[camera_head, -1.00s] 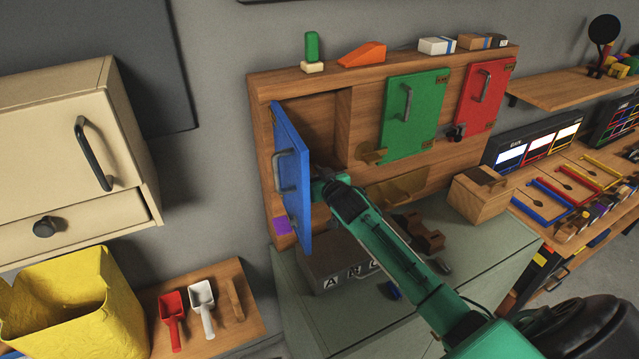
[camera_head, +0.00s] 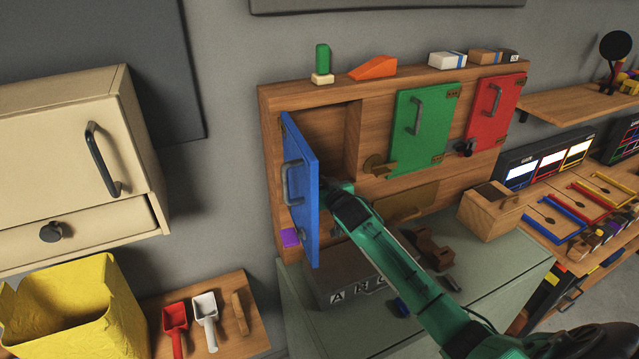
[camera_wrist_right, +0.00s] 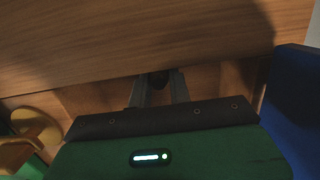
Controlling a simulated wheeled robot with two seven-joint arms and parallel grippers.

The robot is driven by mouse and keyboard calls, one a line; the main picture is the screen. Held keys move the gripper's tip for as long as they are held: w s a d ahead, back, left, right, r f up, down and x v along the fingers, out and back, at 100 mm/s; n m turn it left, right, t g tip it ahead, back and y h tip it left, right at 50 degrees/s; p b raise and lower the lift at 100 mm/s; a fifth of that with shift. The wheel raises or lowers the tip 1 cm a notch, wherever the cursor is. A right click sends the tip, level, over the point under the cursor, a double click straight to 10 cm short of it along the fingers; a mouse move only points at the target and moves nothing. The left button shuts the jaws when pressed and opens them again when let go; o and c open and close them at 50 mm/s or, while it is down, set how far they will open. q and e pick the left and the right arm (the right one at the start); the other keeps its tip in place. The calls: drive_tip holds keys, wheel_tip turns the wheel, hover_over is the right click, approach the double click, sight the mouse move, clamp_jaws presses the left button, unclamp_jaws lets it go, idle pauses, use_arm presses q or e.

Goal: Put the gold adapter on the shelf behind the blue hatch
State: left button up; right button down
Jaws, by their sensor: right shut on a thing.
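The blue hatch (camera_head: 304,190) stands swung open at the left of the wooden panel, and it shows at the right in the wrist view (camera_wrist_right: 295,105). The opening behind it (camera_head: 333,135) is shadowed, and its shelf is largely hidden by the hatch and my arm. My right gripper (camera_wrist_right: 157,84) is at the opening beside the hatch's inner face. Its fingertips are hidden in the head view. In the wrist view they are shut on a small, dark-looking piece (camera_wrist_right: 158,79), likely the gold adapter; shadow hides its colour and shape. My left gripper is not in view.
A green hatch (camera_head: 421,130) and red hatch (camera_head: 495,110) are closed at right. A wooden box (camera_head: 490,210) and brown blocks (camera_head: 432,248) stand on the grey-green cabinet top (camera_head: 480,285).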

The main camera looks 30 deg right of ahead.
drive_tip(key=shift+f, duration=0.2)
drive_tip(key=c, duration=1.2)
unclamp_jaws()
drive_tip(key=shift+s+f+b, duration=0.1)
drive_tip(key=shift+s+b, duration=0.2)
drive_tip(key=shift+s, duration=0.2)
drive_tip(key=s+r+b, duration=0.2)
drive_tip(key=s+b, duration=0.1)
drive_tip(key=s, duration=0.9)
drive_tip(key=shift+s+a+b, duration=0.35)
drive_tip(key=shift+a+b, duration=0.05)
